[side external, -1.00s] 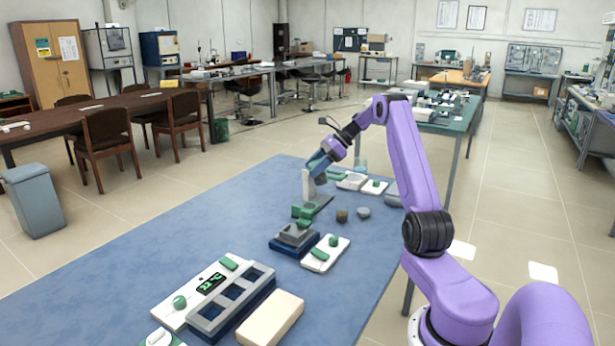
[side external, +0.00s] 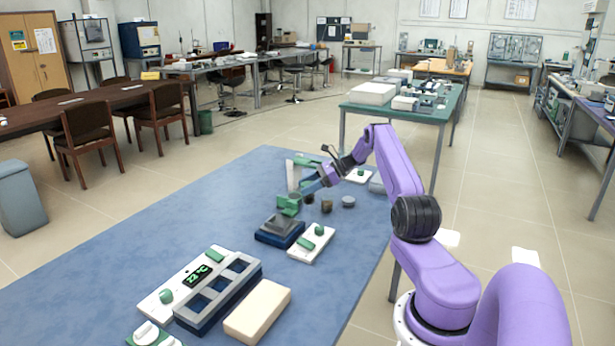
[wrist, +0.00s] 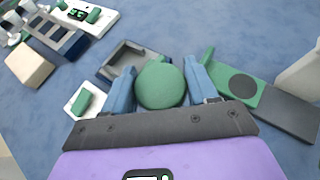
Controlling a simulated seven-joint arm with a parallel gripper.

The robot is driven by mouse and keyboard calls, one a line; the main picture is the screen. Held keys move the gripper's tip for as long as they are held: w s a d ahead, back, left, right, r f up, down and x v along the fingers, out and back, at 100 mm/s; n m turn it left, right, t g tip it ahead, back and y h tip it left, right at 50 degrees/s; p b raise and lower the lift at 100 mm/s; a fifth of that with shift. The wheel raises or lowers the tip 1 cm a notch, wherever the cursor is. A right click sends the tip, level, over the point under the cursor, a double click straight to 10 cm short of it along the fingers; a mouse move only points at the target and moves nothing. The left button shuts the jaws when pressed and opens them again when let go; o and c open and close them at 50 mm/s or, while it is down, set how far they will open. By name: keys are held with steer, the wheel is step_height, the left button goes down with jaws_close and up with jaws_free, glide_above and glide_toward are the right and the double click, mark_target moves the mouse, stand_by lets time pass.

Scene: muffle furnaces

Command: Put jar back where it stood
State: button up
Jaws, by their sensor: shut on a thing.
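The held piece, taken to be the jar (wrist: 160,86), shows as a round green top between the two blue fingers of my gripper (wrist: 161,82) in the wrist view. A finger lies on each side of it, and its lower part is hidden. In the side view my gripper (side external: 308,186) is low over the far part of the blue table, near the white post. The held jar is too small to make out clearly there. In the wrist view a green plate with a dark round spot (wrist: 242,87) lies just right of the right finger.
A dark block with a square recess (side external: 280,229) stands nearer the camera, beside a white panel with green knobs (side external: 311,244). Small brown (side external: 326,206) and grey (side external: 348,201) pieces stand right of my gripper. A three-slot rack (side external: 218,296) and cream block (side external: 257,312) are in front.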

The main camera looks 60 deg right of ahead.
mark_target(307, 202)
steer(key=shift+f, duration=2.9)
steer(key=shift+f, duration=0.5)
steer(key=o, duration=1.5)
steer(key=shift+c, duration=0.2)
steer(key=shift+r, duration=4)
